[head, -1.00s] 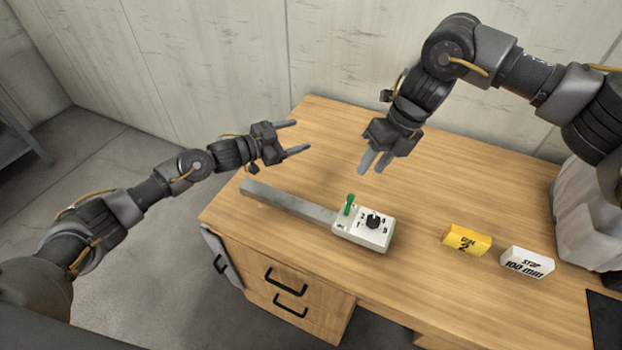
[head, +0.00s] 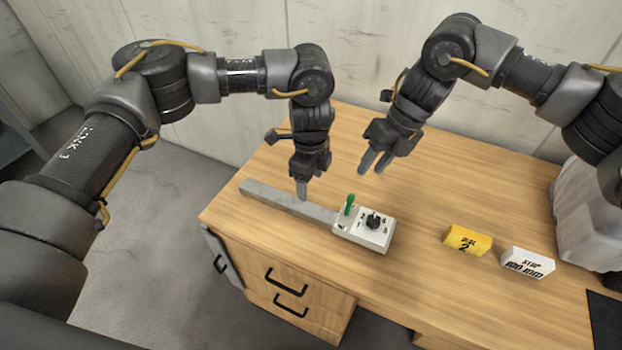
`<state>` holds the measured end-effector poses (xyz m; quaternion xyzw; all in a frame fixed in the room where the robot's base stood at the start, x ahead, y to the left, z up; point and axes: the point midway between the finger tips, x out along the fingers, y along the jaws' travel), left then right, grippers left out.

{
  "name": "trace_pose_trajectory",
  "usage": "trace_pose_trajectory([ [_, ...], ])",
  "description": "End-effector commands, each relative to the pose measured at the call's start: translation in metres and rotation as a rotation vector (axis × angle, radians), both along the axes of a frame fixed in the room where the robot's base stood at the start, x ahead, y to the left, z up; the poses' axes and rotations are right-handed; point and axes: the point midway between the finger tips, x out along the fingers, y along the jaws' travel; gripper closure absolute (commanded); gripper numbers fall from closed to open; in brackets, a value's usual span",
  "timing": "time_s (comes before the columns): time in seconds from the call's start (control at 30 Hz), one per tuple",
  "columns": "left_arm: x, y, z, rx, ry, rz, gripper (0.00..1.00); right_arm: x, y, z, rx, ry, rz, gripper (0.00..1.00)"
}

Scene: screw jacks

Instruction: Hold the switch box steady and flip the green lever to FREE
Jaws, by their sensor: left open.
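The white switch box (head: 373,242) sits on the desk at the end of a long grey bar (head: 285,201). Its green lever (head: 349,204) stands up near the box's left side, and a black dial knob (head: 373,221) is to its right. My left gripper (head: 302,192) points down above the bar, left of the box, and is open; its fingers overlap in this view. Whether it touches the bar is unclear. My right gripper (head: 374,164) hangs above the desk behind the box, its two fingers apart and nothing between them.
A yellow block marked 2 (head: 466,240) and a white block marked STOP 100 mm (head: 527,263) lie right of the box. The wooden desk (head: 470,190) is clear behind them. A pale translucent container (head: 585,220) stands at the right.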

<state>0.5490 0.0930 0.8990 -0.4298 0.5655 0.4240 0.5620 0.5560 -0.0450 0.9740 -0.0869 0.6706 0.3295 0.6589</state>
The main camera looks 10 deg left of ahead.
Motion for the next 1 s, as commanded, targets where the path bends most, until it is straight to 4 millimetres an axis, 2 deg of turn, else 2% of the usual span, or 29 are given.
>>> trace_pose_trajectory([
  [0.17,-0.001,0.002,-0.003,0.013,0.003,0.006,0.35,0.0,0.0,0.0,0.0,0.0,-0.001,0.64],
  [0.27,-0.001,0.002,-0.011,0.012,0.004,0.006,0.35,0.0,0.0,0.0,0.0,0.0,0.0,0.64],
  [0.7,-0.002,0.002,-0.084,0.009,0.006,0.007,0.35,0.0,0.0,0.0,0.0,0.0,0.0,0.64],
  [1.0,-0.001,0.002,-0.108,0.008,0.003,0.005,0.35,0.0,0.0,0.0,0.0,0.0,0.0,0.64],
])
